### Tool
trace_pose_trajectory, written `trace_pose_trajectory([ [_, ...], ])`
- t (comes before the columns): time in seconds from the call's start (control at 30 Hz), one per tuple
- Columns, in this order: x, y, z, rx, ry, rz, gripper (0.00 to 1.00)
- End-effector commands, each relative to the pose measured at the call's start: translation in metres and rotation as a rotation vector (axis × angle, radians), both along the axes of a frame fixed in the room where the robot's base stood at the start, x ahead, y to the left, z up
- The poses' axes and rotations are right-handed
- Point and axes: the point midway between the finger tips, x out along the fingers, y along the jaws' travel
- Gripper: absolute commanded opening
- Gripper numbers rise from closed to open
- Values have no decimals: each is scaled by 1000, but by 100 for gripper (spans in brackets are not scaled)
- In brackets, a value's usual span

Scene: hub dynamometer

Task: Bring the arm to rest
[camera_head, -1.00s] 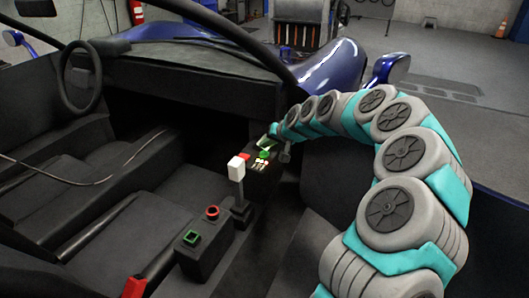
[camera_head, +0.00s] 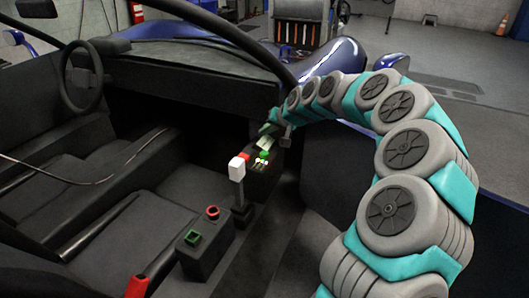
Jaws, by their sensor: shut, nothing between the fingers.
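My arm, grey with teal bands, rises from the lower right and arches over the car's open side to the left. My gripper (camera_head: 266,137) is at the arm's far end, small in the view, close above the small console box (camera_head: 261,178) with a green button (camera_head: 264,154) and a red button (camera_head: 245,156). It is shut and holds nothing that I can see. The gap between the gripper and the green button is too small to judge.
A white-topped lever (camera_head: 237,170) stands in front of the console. A second box with a red ring (camera_head: 212,212) and a green square (camera_head: 193,237) is nearer. The steering wheel (camera_head: 82,77), seats and dark windshield frame surround the cabin. Open floor (camera_head: 455,50) lies beyond the car.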

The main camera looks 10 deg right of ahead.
Motion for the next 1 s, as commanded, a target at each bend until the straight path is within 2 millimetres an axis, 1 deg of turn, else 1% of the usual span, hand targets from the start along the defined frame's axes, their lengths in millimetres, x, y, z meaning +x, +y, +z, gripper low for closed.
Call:
trace_pose_trajectory([
  [0.23,-3,2,2,-1,2,7,0],
  [0.27,-6,5,3,-3,5,14,0],
  [0.37,-26,21,14,-13,23,62,0],
  [0.4,-39,31,20,-22,33,92,0],
  [0.47,-66,48,27,-41,59,143,0],
  [0.5,-86,57,32,-58,79,179,0],
  [0.57,-118,69,36,-88,115,229,0],
  [0.6,-140,75,38,-110,140,260,0],
  [0.67,-174,81,38,-147,181,300,0],
  [0.7,-196,83,37,-171,209,321,0],
  [0.77,-230,83,35,-210,256,351,0],
  [0.8,-253,82,32,-236,288,365,0],
  [0.87,-286,77,27,-275,338,381,0],
  [0.9,-309,73,23,-302,376,388,0],
  [0.97,-343,65,17,-338,429,392,0],
  [1.0,-365,59,13,-362,468,390,0],
])
